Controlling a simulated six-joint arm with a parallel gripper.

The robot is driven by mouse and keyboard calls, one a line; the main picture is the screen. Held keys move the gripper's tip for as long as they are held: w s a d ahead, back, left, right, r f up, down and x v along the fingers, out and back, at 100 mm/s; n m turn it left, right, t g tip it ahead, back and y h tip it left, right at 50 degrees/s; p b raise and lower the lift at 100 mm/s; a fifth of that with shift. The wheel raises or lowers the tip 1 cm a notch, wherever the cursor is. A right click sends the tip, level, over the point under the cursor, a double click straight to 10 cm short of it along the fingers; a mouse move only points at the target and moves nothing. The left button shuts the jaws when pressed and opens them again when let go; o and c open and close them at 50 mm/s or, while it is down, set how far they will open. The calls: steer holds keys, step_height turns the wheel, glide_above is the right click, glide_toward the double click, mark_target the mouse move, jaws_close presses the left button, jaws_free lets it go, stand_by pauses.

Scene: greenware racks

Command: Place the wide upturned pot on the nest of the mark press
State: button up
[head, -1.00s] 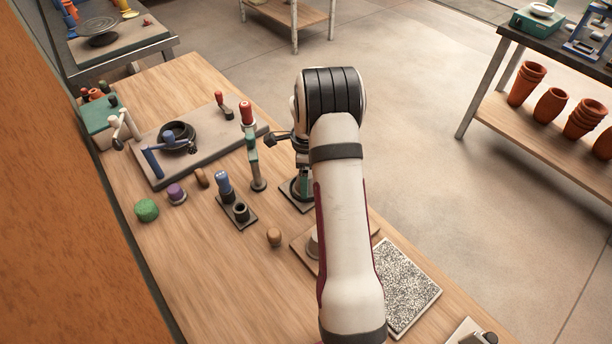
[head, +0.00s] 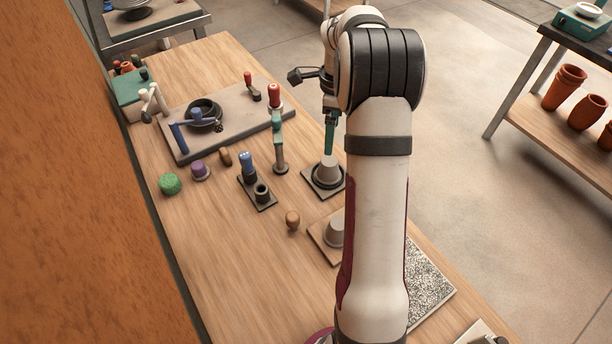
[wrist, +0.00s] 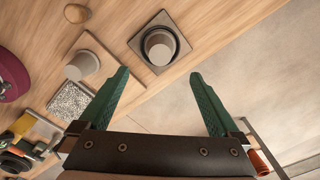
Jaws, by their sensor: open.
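A grey-brown upturned pot (head: 327,169) stands upright inside a dark ring on a square plate, the nest (head: 313,190). The wrist view also shows this pot (wrist: 159,46) and the nest's plate (wrist: 137,42) around it. A second upturned pot (head: 335,231) stands on a wooden board; it also shows in the wrist view (wrist: 82,66). I cannot tell for sure which is wider. A green post with a red knob (head: 276,125), perhaps the press, stands left of the nest. My gripper (head: 330,153) is open and empty just above the nest pot; its green fingers (wrist: 160,75) touch nothing in the wrist view.
A wooden knob (head: 292,220), purple knob (head: 200,171) and green sponge (head: 170,184) lie nearby. A speckled slab (head: 428,278) is nearer. The table's right edge is close to the nest.

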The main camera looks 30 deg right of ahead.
steer(key=s+a+r+n, duration=0.3)
steer(key=s+a+n, duration=0.1)
steer(key=a, duration=0.3)
steer(key=s+a+r+n+y, duration=0.1)
steer(key=s+a+r+n, duration=0.25)
steer(key=a, duration=0.35)
steer(key=s+a+r+n, duration=0.2)
steer(key=s+a+n, duration=0.2)
steer(key=a+n, duration=0.15)
steer(key=s+a+f+n, duration=0.1)
steer(key=s+a+n, duration=0.3)
steer(key=s, duration=0.3)
steer(key=s+a+f+n, duration=0.1)
steer(key=s+a+n, duration=0.3)
steer(key=s, duration=0.3)
steer(key=shift+s+a+n+y, duration=0.3)
steer(key=shift+s+a+y, duration=0.1)
steer(key=shift+a, duration=0.1)
